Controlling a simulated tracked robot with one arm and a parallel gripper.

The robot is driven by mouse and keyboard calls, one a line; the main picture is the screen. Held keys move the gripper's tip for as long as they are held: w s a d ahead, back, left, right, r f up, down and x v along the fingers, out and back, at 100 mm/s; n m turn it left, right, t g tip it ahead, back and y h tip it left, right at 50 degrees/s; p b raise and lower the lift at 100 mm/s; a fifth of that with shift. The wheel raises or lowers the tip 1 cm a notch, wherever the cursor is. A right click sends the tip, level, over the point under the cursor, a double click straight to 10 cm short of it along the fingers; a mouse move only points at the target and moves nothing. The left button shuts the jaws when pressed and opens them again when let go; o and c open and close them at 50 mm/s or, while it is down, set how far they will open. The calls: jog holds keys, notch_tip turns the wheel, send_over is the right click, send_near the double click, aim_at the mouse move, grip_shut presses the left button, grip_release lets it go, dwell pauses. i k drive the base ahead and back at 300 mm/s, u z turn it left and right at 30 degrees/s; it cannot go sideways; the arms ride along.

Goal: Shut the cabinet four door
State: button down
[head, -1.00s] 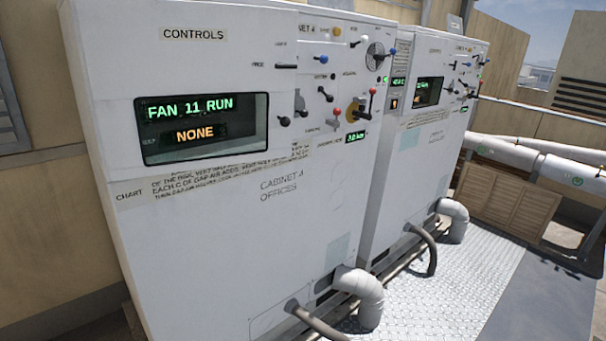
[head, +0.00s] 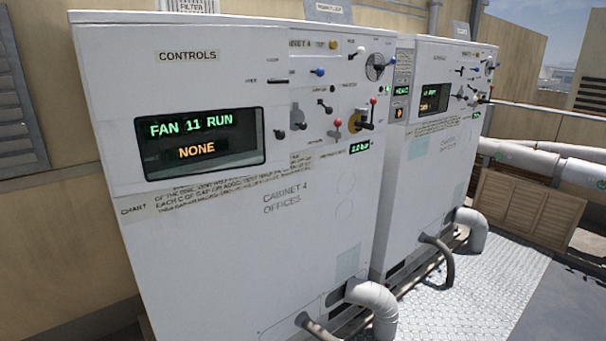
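Cabinet 4 (head: 240,260) is the large white cabinet in the left and middle of the head view, lettered "CABINET 4 OFFICES". Its upper part has a "CONTROLS" label and a dark display window (head: 200,143) reading "FAN 11 RUN" and "NONE". To the right of the window is a panel of levers and knobs, including a red-knobbed lever (head: 373,102) by a yellow plate. I cannot make out a door standing open on its front. My gripper is not in view.
A second similar white cabinet (head: 415,170) stands just right of it. Bent grey pipes (head: 372,300) come out low at both fronts. Metal tread-plate flooring (head: 490,275) lies clear at the right. A louvred wooden box (head: 520,210) and large horizontal pipes stand beyond.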

aim_at(134, 73)
jog(key=z, duration=0.05)
jog(key=i, duration=1)
jog(key=u, duration=0.05)
